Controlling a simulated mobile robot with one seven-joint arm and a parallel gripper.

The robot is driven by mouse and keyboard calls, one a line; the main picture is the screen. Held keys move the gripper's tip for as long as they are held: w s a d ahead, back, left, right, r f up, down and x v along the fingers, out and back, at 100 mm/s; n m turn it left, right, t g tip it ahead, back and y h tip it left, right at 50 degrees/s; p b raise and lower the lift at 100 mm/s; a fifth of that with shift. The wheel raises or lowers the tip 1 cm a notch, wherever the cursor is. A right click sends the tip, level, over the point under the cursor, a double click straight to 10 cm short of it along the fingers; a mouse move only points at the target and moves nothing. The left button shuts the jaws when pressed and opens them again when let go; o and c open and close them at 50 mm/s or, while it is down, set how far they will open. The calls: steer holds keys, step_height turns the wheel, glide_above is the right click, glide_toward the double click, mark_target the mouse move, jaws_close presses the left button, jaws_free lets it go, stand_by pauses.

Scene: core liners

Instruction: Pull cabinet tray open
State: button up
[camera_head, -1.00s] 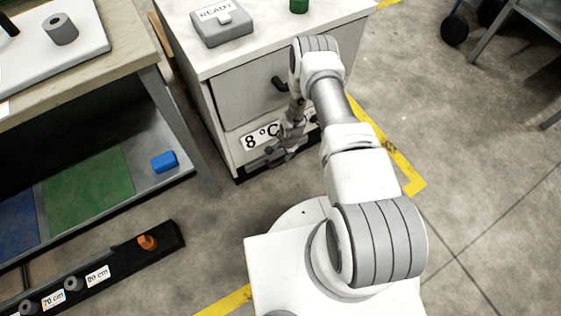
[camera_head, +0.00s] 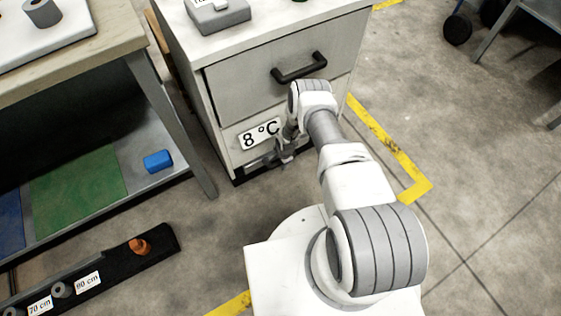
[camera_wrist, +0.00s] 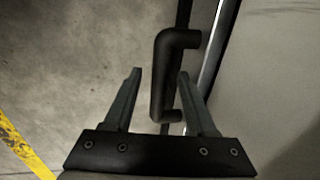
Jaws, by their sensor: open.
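The white cabinet (camera_head: 225,110) has a grey upper drawer front (camera_head: 240,88) that looks shut, with a black bar handle (camera_head: 299,67). A lower front carries an "8 °C" label (camera_head: 260,133). My gripper (camera_head: 284,158) is low by that front, clear of the upper handle and small in the head view. In the wrist view, my gripper (camera_wrist: 159,74) is open, and a black bar handle (camera_wrist: 161,75) shows between its two fingers. I see no firm contact; depth is hard to tell. My arm hides part of the lower front.
A black rack (camera_head: 120,268) with distance labels lies on the floor at lower left. A grey box (camera_head: 218,15) sits on the cabinet top.

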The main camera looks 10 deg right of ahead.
jaws_close()
stand_by(1.3)
